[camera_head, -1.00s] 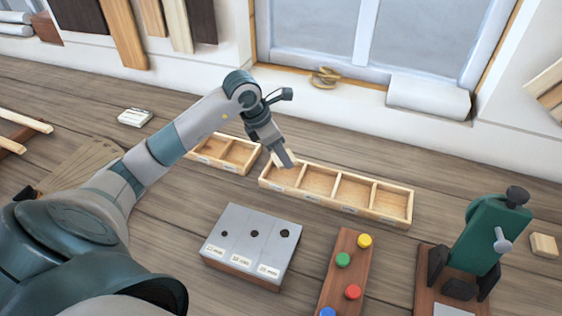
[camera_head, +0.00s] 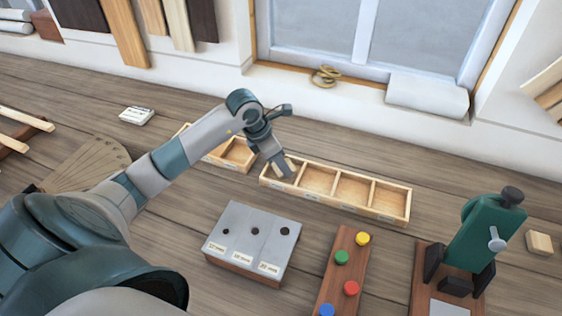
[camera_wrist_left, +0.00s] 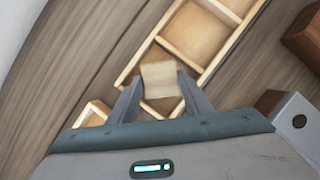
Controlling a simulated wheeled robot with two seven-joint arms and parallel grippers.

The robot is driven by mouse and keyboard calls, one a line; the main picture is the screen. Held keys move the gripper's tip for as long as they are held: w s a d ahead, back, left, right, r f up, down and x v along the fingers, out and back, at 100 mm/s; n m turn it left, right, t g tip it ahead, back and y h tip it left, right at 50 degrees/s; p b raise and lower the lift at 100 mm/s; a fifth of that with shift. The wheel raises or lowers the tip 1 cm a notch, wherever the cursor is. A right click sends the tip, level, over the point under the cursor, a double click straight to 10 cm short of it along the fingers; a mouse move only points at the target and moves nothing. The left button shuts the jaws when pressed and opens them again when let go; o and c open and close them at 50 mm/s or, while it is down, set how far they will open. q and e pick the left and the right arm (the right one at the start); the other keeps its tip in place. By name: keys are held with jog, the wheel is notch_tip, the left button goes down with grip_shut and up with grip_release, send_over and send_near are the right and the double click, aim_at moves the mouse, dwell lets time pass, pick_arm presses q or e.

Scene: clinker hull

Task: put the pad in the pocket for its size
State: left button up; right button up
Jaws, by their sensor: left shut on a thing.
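My left gripper (camera_head: 284,170) is at the leftmost pocket of the long wooden tray (camera_head: 340,206), which has several pockets in a row and small labels on its front wall. In the left wrist view the gripper is shut on a pale tan pad (camera_wrist_left: 158,78), held between the fingertips. The pad is over or in the end pocket of the tray (camera_wrist_left: 137,54); I cannot tell whether it touches the floor. In the head view the fingers mostly hide it. The other pockets look empty. My right gripper is out of view.
A shorter wooden tray (camera_head: 240,166) stands just left of the long one. In front are a grey block with holes (camera_head: 240,226), a board with coloured knobs (camera_head: 336,284) and a green clamp-like device (camera_head: 484,232). A small wooden block (camera_head: 540,243) lies at far right.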

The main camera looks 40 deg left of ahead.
pick_arm(q)
jog(key=shift+f+b, duration=0.4)
jog(key=o, duration=1.1)
jog(key=shift+r, duration=0.15)
jog(key=shift+r+p, duration=0.7)
jog(key=shift+p, duration=0.2)
jog(key=b+v, duration=0.4)
jog(key=v, duration=0.7)
jog(key=shift+s+r, duration=0.15)
jog(key=shift+r, duration=0.05)
jog(key=shift+a, duration=0.1)
